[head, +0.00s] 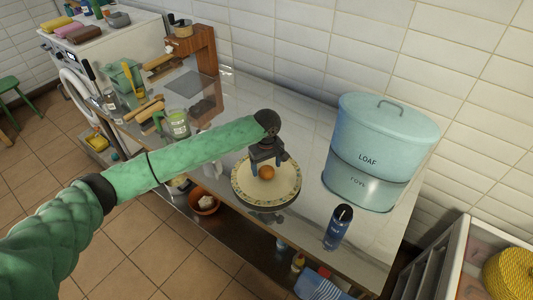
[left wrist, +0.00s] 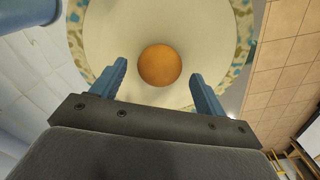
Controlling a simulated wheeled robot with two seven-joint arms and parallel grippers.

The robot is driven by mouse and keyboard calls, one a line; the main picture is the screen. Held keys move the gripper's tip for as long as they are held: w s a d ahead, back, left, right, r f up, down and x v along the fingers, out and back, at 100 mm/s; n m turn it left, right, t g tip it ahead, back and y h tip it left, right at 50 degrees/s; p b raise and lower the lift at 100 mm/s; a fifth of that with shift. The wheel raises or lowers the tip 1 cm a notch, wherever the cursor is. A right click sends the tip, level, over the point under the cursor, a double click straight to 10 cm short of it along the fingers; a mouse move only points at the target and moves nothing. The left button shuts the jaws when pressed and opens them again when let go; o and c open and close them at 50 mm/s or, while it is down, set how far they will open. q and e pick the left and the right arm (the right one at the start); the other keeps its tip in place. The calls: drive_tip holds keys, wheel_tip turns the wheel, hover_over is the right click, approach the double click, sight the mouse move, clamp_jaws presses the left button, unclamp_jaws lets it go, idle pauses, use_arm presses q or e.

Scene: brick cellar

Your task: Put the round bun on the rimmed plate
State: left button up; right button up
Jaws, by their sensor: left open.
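The round bun (head: 267,172) is small and orange-brown, and it lies on the rimmed plate (head: 284,190), near its middle. The plate is cream with a patterned rim and stands on the shiny counter. My left gripper (head: 262,165) is over the plate, just above and beside the bun. In the left wrist view the bun (left wrist: 159,65) sits on the plate's pale middle, beyond the open fingers (left wrist: 160,78) of my left gripper. The fingers show no contact with it. My right gripper is not in view.
A pale blue bin marked LOAF (head: 385,140) stands right of the plate, with a dark blue bottle (head: 338,227) in front of it. A green-labelled jar (head: 178,124) and several wooden items stand to the left. The counter's front edge runs close by the plate.

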sight(267, 168)
use_arm(q)
wheel_tip(267, 168, up, 5)
drive_tip(key=shift+f+b, duration=0.15)
drive_tip(key=shift+b, duration=0.95)
drive_tip(key=shift+r+b, duration=0.65)
drive_tip(key=shift+r, duration=1.9)
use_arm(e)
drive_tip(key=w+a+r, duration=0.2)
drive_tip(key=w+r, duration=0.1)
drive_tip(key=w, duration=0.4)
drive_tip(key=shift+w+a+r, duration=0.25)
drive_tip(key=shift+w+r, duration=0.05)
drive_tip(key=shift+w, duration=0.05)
